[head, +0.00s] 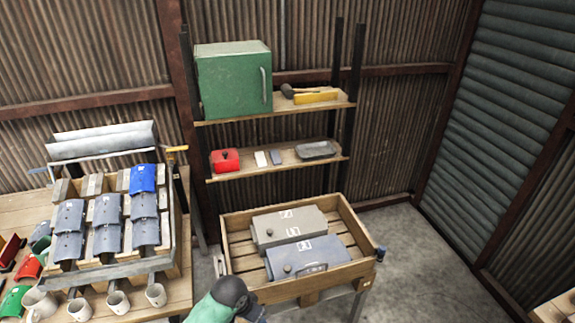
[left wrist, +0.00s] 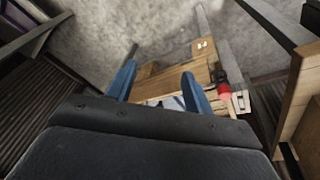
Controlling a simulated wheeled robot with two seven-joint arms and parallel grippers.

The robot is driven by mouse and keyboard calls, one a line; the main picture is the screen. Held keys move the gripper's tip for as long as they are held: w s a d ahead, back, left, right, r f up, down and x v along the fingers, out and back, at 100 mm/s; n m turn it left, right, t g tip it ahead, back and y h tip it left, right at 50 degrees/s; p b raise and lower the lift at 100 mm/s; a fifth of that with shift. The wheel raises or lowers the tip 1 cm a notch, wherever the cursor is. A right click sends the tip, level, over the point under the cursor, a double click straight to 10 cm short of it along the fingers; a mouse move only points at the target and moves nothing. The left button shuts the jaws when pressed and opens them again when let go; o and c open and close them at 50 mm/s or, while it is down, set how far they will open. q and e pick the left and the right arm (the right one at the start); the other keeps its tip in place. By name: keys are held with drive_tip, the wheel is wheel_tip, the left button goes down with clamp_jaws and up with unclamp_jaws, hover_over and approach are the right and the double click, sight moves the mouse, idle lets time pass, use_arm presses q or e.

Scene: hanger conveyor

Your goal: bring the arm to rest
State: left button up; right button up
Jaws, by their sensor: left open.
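My left gripper (left wrist: 160,82) shows in the left wrist view with its two blue fingers spread apart and nothing between them. Wooden boards lie beyond and below the fingertips. In the head view a green and black part of my arm enters at the bottom centre, near the front left corner of the wooden crate (head: 358,270); its fingertips cannot be made out there. The crate holds a light grey box (head: 270,227) and a blue-grey box (head: 305,250), both with white markings. My right gripper is in neither view.
A shelf unit (head: 295,165) behind the crate carries a green cabinet (head: 233,80), a mallet, and a red box (head: 225,160). A bench on the left holds a rack of grey-blue pieces (head: 105,240) and several mugs (head: 118,302). Concrete floor (head: 405,235) is clear at right.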

use_arm(q)
drive_tip(key=s+a+r+n+t+y, duration=0.1)
drive_tip(key=s+a+r+n, duration=0.15)
drive_tip(key=s+a, duration=0.55)
drive_tip(key=s+a+r+n+t+y, duration=0.1)
drive_tip(key=s+a+r+n, duration=0.2)
drive_tip(key=s, duration=0.8)
wheel_tip(320, 180, down, 30)
drive_tip(key=w+d+m+g+b, duration=0.1)
drive_tip(key=w+m+b, duration=0.1)
drive_tip(key=b, duration=0.3)
drive_tip(key=s+f+b, duration=0.2)
drive_tip(key=s+f, duration=0.2)
drive_tip(key=f, duration=0.9)
drive_tip(key=s+f+g+b, duration=0.1)
drive_tip(key=s+f, duration=0.3)
drive_tip(key=f, duration=1)
drive_tip(key=shift+s+d+b, duration=0.15)
drive_tip(key=shift+d+b, duration=0.2)
drive_tip(key=shift+b, duration=0.55)
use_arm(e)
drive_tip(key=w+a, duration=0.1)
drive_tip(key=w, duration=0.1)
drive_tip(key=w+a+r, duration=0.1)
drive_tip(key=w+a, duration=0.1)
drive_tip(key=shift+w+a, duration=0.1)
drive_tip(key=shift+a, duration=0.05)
